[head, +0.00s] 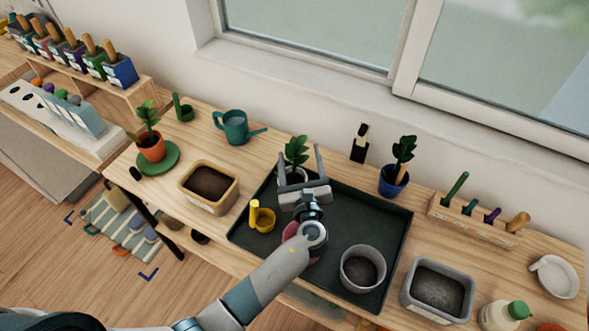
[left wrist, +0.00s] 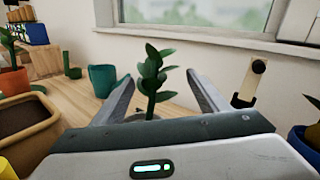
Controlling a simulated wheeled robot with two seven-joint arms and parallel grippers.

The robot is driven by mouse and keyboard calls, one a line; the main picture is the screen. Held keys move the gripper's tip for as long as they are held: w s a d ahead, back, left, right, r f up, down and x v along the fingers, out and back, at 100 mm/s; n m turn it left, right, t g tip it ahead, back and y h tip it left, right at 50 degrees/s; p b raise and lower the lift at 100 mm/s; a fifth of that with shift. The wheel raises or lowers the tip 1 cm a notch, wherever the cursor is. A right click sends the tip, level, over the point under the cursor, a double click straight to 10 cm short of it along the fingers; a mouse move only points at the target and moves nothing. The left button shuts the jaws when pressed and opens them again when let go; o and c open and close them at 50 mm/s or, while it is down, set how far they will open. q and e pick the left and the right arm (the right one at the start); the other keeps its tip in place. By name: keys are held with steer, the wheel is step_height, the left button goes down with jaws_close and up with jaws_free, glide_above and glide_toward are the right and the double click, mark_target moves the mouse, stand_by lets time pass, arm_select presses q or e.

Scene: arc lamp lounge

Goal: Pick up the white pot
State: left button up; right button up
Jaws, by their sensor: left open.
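A small green leafy plant (head: 297,149) grows in a white pot (head: 299,174) at the back left of the dark tray (head: 350,205). The pot is partly hidden behind my left gripper (head: 300,160). The gripper is open, with one finger to each side of the plant in the picture. In the left wrist view the plant (left wrist: 151,78) stands between the two open fingers of my left gripper (left wrist: 161,80), and the pot is mostly hidden below by the gripper body. I cannot tell whether the fingers touch the pot. My right gripper is not in view.
A yellow cup (head: 263,219) and a grey-white pot of soil (head: 362,269) stand in the tray. A tan planter (head: 209,187), teal watering can (head: 236,128), blue pot (head: 392,182) and grey planter (head: 438,290) stand around it. The window wall is close behind.

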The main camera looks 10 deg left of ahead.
arm_select(q)
steer(key=shift+a+r+b+x, duration=0.15)
steer(key=shift+b+x, duration=0.1)
steer(key=shift+x, duration=1.05)
steer(key=shift+a+r+b+x, duration=0.15)
steer(key=shift+b+x, duration=0.1)
steer(key=shift+x, duration=1.1)
steer(key=shift+s+d, duration=0.1)
steer(key=shift+r, duration=0.1)
steer(key=c, duration=1.6)
steer(key=shift+c, duration=0.2)
steer(key=shift+r, duration=0.1)
